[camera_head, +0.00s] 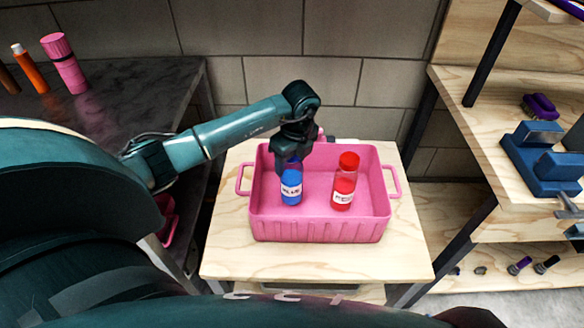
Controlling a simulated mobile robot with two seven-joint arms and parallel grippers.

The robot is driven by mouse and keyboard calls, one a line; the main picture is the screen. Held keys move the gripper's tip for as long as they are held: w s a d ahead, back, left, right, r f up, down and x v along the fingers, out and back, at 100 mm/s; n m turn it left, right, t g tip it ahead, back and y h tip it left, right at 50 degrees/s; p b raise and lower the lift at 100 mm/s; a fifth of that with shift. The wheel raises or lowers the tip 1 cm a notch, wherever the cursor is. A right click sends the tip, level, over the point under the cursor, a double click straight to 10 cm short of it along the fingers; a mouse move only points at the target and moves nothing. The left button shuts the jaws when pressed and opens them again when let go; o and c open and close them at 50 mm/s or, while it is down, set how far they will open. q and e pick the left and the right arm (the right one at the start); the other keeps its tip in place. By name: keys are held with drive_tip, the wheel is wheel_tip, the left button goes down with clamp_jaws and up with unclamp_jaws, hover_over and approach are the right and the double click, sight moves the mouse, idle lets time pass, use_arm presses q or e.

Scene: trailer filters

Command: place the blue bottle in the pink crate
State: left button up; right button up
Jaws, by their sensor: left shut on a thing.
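The pink crate (320,229) stands on a small light wooden table, with a handle on its left and right sides. The blue bottle (291,190) is upright inside the left part of the crate. My left gripper (291,158) reaches down over the crate from the left and is shut on the top of the blue bottle. The gripper hides the bottle's cap. I cannot tell whether the bottle's base touches the crate floor. My right gripper is not in view.
A red bottle (344,183) stands upright in the right part of the crate. A dark counter (110,105) at left holds a pink bottle (65,64) and an orange bottle (29,70). Wooden shelves (480,120) at right hold a blue vise-like tool (545,155).

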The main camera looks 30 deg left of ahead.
use_arm(q)
wheel_tip(320, 180, down, 2)
drive_tip(key=shift+f, duration=0.25)
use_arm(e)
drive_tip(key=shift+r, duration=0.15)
use_arm(q)
drive_tip(key=shift+f, duration=0.15)
drive_tip(key=shift+f, duration=0.1)
drive_tip(key=o, duration=1.5)
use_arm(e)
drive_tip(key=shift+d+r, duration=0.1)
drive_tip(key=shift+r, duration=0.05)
